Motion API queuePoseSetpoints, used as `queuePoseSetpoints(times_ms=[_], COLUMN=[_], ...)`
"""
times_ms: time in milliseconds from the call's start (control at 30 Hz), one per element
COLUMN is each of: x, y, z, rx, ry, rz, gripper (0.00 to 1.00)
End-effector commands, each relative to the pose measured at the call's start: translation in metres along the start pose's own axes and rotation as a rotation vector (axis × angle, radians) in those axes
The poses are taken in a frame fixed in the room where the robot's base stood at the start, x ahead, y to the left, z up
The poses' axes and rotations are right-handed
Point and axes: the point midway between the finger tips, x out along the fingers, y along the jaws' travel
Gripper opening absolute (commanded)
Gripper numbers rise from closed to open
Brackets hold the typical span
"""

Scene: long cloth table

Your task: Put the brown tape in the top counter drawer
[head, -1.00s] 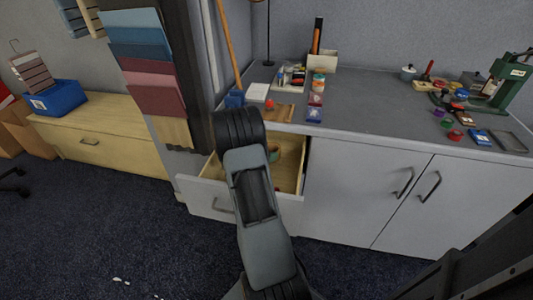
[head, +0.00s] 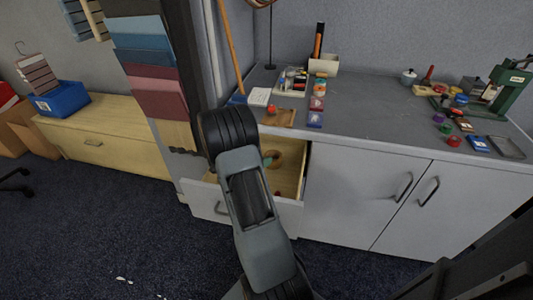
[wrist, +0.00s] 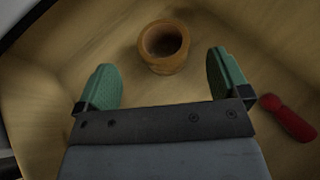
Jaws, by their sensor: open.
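The brown tape (wrist: 165,46), a tan-brown ring, lies in the open drawer with its hole facing up. In the head view it shows (head: 292,157) partly, beside my arm. In the head view my gripper is mostly hidden by my arm.
A red-handled thing (wrist: 288,118) lies in the drawer to the right of my gripper. Wooden drawer walls stand close around. The grey counter (head: 375,115) above carries several small items, with bare space in its middle. Closed cabinet doors (head: 365,190) are to the right.

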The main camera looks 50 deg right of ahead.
Motion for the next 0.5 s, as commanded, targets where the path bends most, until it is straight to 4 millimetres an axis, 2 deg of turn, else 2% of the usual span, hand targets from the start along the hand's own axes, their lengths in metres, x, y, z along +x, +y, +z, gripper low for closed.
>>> queuePoseSetpoints(times_ms=[33,200,500], x=[-0.012,-0.041,-0.066], y=[0.001,0.001,0.0], z=[0.001,0.001,0.0], rx=[0.0,0.0,0.0], ry=[0.0,0.0,0.0], rz=[0.003,0.002,0.0], gripper=[0.94,0.94,0.94])
